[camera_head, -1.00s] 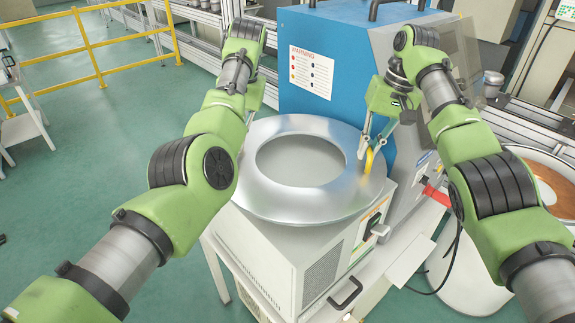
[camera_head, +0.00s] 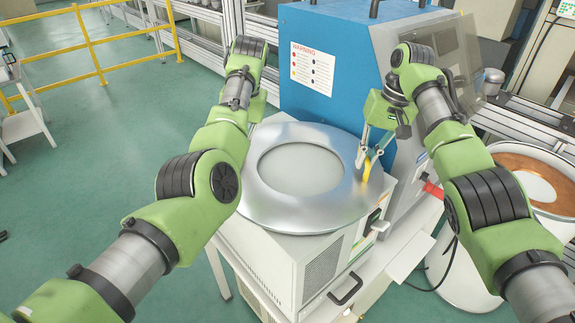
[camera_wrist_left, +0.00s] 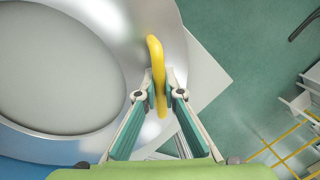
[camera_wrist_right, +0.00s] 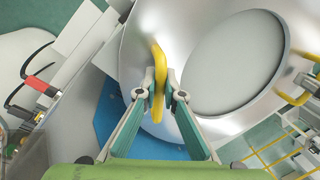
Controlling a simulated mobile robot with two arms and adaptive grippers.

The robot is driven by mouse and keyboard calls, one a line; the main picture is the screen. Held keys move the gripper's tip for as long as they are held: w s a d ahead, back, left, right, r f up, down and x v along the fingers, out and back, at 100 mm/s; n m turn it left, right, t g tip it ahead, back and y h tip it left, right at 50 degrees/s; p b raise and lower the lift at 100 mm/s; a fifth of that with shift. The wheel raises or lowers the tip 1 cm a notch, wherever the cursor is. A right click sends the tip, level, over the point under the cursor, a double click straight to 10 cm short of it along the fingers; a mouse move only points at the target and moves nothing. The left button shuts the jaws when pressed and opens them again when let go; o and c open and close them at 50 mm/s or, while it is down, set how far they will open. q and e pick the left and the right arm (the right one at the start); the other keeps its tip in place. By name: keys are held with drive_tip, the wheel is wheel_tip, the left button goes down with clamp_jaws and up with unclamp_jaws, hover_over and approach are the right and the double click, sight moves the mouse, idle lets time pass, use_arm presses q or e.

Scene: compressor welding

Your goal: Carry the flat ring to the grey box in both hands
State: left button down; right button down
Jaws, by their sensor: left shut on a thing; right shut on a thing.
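The flat ring (camera_head: 255,197) is a wide silver disc with a round opening, lying level over the top of the grey box (camera_head: 277,260). The box's light top shows through the opening. In the left wrist view, my left gripper (camera_wrist_left: 160,95) is shut on a yellow handle (camera_wrist_left: 156,62) at the ring's edge. In the head view my left arm hides this gripper. My right gripper (camera_head: 369,160) is shut on the other yellow handle (camera_wrist_right: 158,62) at the ring's right side. I cannot tell whether the ring touches the box.
A blue machine (camera_head: 325,100) with a warning label stands right behind the ring.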

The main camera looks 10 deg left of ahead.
use_arm(q)
drive_tip(key=c, duration=2.6)
unclamp_jaws()
drive_tip(key=shift+w+d+f, duration=0.1)
drive_tip(key=shift+d+f, duration=0.1)
drive_tip(key=shift+f, duration=0.1)
use_arm(e)
drive_tip(key=c, duration=2.6)
unclamp_jaws()
drive_tip(key=shift+w+a+f, duration=0.1)
drive_tip(key=shift+a+f, duration=0.05)
drive_tip(key=shift+f, duration=0.15)
use_arm(q)
drive_tip(key=o, duration=0.4)
use_arm(e)
drive_tip(key=o, duration=0.4)
use_arm(q)
drive_tip(key=shift+o, duration=0.2)
drive_tip(key=shift+a+r, duration=0.1)
drive_tip(key=shift+r, duration=0.05)
use_arm(e)
drive_tip(key=shift+o, duration=0.2)
drive_tip(key=shift+r, duration=0.1)
